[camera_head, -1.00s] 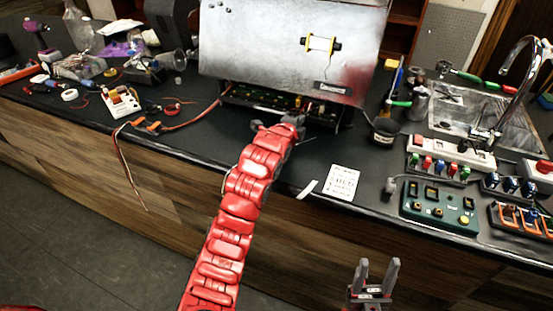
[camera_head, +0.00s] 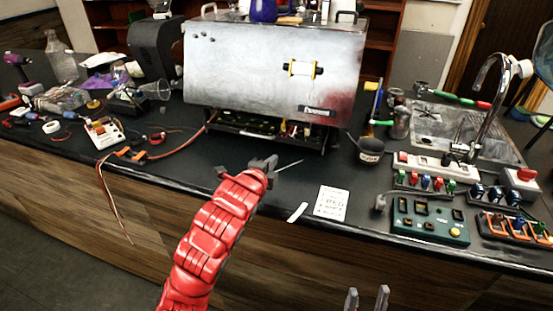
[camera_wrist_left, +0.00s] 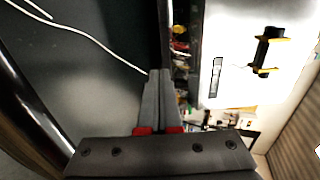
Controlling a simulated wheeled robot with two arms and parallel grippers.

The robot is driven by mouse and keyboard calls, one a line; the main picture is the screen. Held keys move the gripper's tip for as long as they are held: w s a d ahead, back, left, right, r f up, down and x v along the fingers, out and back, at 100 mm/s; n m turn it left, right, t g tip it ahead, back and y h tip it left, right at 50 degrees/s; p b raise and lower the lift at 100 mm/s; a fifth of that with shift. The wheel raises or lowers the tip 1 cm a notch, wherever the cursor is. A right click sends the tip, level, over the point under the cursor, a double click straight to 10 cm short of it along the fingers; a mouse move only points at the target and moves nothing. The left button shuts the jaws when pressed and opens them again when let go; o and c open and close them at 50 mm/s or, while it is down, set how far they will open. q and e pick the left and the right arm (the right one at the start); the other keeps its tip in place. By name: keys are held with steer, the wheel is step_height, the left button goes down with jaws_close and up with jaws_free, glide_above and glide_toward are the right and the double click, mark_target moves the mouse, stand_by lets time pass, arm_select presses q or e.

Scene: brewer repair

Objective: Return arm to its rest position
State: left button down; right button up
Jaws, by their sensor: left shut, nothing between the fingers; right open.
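My left arm is red and reaches in from the bottom of the head view. Its gripper (camera_head: 268,163) is shut and empty, above the front part of the black counter (camera_head: 265,195), in front of the metal brewer (camera_head: 250,70). In the left wrist view the two fingers (camera_wrist_left: 160,85) are pressed together with nothing between them. The brewer's open lower bay (camera_head: 265,125) shows electronics behind the gripper. My right gripper (camera_head: 367,297) is at the bottom edge of the head view, its two fingertips apart and empty, in front of the counter.
A white printed card (camera_head: 331,203) and a green switch panel (camera_head: 430,220) lie right of the arm. A dark cup (camera_head: 371,150) stands beside the brewer. A small white-and-orange board (camera_head: 102,132) with loose wires lies left. A sink with a tap (camera_head: 490,95) is far right.

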arm_select(q)
steer(key=shift+s, duration=0.4)
